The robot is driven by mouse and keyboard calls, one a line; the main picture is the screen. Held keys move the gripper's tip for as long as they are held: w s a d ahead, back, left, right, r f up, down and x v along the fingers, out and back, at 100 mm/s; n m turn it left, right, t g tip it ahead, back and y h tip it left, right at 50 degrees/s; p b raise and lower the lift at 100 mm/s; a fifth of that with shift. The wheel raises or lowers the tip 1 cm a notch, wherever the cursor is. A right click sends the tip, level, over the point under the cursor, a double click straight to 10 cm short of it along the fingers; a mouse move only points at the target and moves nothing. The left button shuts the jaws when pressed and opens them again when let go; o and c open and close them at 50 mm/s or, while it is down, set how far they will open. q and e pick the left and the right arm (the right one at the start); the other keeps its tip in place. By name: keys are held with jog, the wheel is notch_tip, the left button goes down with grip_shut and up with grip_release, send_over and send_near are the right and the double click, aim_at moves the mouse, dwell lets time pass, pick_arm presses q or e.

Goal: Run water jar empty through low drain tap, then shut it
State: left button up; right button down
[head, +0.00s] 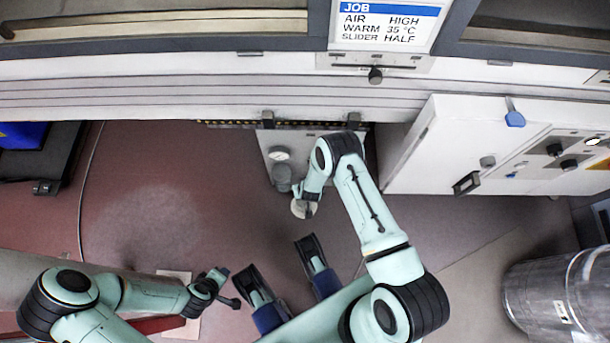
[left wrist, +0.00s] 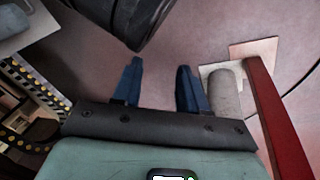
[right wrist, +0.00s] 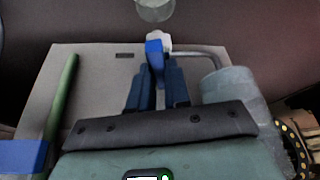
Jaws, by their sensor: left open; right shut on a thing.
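In the right wrist view my right gripper (right wrist: 155,82) is shut on a blue tap lever (right wrist: 154,50). The lever sits by a white fitting (right wrist: 158,38) at the end of a thin pipe (right wrist: 195,53), which runs to a grey cylindrical jar (right wrist: 228,85). A clear cup (right wrist: 155,9) shows beyond the fitting, partly cut off. I cannot see any water flow or level. In the head view the jar (head: 283,178) is below a gauge (head: 280,153); my right arm hides the tap. My left gripper (left wrist: 160,88) is open and empty, away from the jar.
A red bar (left wrist: 278,120) and a grey cylinder (left wrist: 225,95) are close right of my left gripper. A green bar (right wrist: 62,95) is left of my right gripper. A white cabinet (head: 430,150) and a metal drum (head: 550,295) stand at the right. Floor left of the jar is clear.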

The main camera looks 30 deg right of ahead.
pick_arm(q)
jog(key=shift+s+a+f+g+b, duration=0.2)
jog(key=shift+s+f+g+b, duration=0.4)
jog(key=shift+s+f, duration=0.75)
pick_arm(e)
jog(key=shift+m+h, duration=0.8)
jog(key=shift+m, duration=1.2)
pick_arm(q)
jog(key=shift+s, duration=0.1)
pick_arm(e)
jog(key=shift+g, duration=0.3)
jog(key=c, duration=0.8)
grip_release()
jog(key=shift+a, duration=0.1)
pick_arm(q)
jog(key=shift+r, duration=0.1)
pick_arm(e)
jog(key=shift+r, duration=0.1)
